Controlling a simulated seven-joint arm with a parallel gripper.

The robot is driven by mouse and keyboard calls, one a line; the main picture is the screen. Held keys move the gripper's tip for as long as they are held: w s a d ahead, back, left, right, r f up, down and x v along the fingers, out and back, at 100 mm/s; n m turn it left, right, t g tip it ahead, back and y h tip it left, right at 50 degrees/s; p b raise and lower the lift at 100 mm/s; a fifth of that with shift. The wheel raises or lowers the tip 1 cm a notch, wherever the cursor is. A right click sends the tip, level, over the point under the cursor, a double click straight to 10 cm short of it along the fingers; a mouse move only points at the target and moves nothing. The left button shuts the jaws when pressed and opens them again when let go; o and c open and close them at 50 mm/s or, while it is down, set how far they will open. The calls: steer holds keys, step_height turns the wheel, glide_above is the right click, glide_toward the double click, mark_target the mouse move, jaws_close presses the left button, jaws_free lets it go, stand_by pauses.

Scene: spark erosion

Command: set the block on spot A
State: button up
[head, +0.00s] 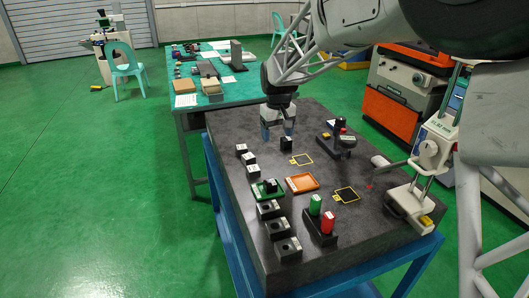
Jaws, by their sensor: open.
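My gripper (278,134) hangs over the far part of the dark stone table, its two fingers apart with nothing visible between them. A small black block with a pale top label (286,144) stands on the table just below and beside the right fingertip; I cannot tell whether they touch. Two yellow square outlines are marked on the table: a far one (302,160) just beyond the orange tray, and a nearer one (346,195) to the right. Both are empty. Their letters are too small to read, so I cannot tell which is spot A.
Several labelled dark blocks (248,158) line the left edge, with square holders (277,228) nearer. A green tray (258,194) holds a dark piece. A black fixture (342,142) and measuring stand (408,202) are right.

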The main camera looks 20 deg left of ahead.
steer(key=n, duration=0.1)
glide_above(248, 156)
step_height(248, 156, down, 5)
steer(key=shift+w+a+f, duration=0.1)
steer(key=shift+f, duration=0.1)
steer(key=shift+f, duration=1.2)
steer(key=shift+f, duration=0.1)
steer(key=shift+f, duration=2.5)
